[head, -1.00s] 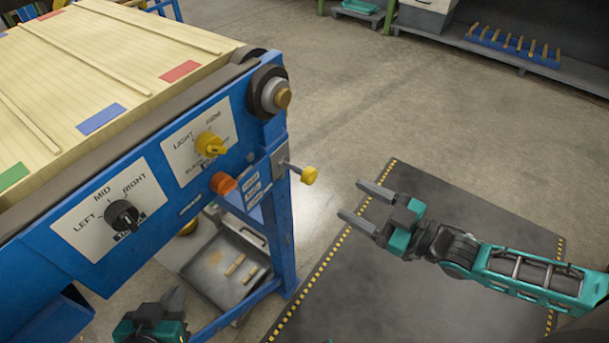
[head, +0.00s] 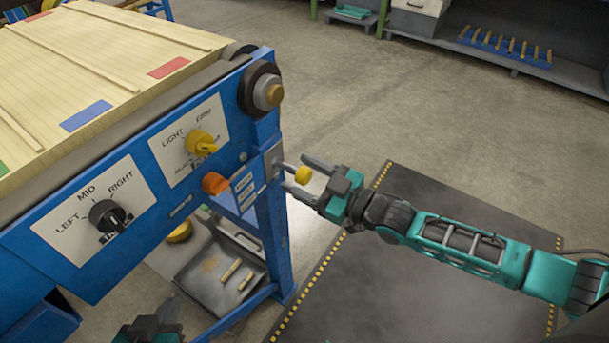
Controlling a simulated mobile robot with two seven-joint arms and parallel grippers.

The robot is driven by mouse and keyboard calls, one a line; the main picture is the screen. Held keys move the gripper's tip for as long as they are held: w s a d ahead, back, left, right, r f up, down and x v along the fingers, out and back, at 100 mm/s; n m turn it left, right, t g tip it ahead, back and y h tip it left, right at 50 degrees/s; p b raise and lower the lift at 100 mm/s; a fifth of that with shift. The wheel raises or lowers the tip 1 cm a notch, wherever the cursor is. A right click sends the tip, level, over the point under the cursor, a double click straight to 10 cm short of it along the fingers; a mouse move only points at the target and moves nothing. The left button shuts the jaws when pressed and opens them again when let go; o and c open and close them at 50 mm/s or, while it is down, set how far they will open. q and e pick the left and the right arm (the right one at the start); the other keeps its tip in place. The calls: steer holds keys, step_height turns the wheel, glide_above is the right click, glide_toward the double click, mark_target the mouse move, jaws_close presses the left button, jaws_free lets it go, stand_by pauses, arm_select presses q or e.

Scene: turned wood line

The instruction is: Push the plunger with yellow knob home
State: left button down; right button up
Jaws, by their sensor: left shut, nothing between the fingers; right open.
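The plunger's yellow knob (head: 303,175) stands out on a short rod from a grey bracket (head: 273,161) at the right end of the blue machine. My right gripper (head: 297,173) is open at the knob, with one finger above it and one below it in the picture. Whether a finger touches the knob, I cannot tell. My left gripper (head: 153,325) is low at the bottom edge, below the machine's panel, partly cut off by the frame. It is shut and empty.
The blue panel carries a black selector (head: 107,215), a yellow selector (head: 201,143) and an orange knob (head: 215,184). A grey tray (head: 220,280) with wooden pieces lies beneath. A dark mat (head: 400,290) covers the floor at right. Open floor lies behind.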

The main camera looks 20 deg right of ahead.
mark_target(291, 170)
steer(key=shift+c, duration=0.3)
steer(key=c, duration=0.3)
jaws_close()
steer(key=shift+w, duration=0.1)
steer(key=x, duration=0.3)
steer(key=shift+f+b, duration=0.1)
steer(key=shift+b, duration=0.25)
